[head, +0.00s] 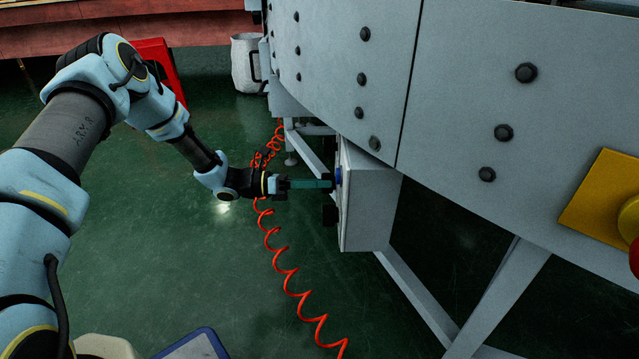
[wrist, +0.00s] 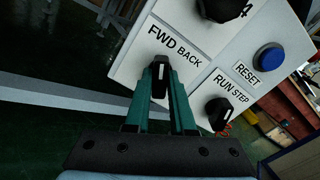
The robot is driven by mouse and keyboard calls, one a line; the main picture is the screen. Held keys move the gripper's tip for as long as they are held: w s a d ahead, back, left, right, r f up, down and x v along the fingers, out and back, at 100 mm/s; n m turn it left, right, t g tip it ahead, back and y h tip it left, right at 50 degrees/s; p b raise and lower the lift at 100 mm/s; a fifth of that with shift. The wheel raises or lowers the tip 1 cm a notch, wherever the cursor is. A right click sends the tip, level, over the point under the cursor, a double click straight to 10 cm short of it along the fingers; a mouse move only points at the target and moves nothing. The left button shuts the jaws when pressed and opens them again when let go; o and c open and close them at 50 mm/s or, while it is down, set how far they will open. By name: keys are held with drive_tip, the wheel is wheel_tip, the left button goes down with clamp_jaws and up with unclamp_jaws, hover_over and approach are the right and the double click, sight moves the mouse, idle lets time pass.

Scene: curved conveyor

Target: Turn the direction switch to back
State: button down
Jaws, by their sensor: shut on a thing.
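The direction switch (wrist: 160,78) is a black knob with a white mark, below the FWD and BACK labels on the white panel (wrist: 134,68) in the wrist view. My gripper (wrist: 161,70) has its teal fingers closed on the two sides of this knob. In the wrist view the knob looks in line with the fingers, and I cannot tell for sure which label it points to. In the head view my gripper (head: 328,183) reaches right to the face of the grey control box (head: 370,210), and the knob itself is hidden there.
Near the switch are a RUN/STEP knob (wrist: 219,113), a blue reset button (wrist: 268,57) and another black knob (wrist: 222,8). A red coiled hose (head: 285,270) hangs beneath my arm. A yellow emergency-stop housing (head: 602,198) is at the right. Green floor is open at left.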

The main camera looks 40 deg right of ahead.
drive_tip(key=shift+w+m, duration=0.1)
drive_tip(key=shift+m, duration=0.2)
drive_tip(key=m+p, duration=0.5)
drive_tip(key=m, duration=0.6)
idle(0.5)
drive_tip(key=c, duration=0.8)
unclamp_jaws()
drive_tip(key=shift+o, duration=0.2)
drive_tip(key=p+v, duration=0.2)
drive_tip(key=v, duration=0.8)
drive_tip(key=shift+w+a, duration=0.25)
drive_tip(key=shift+a, duration=0.05)
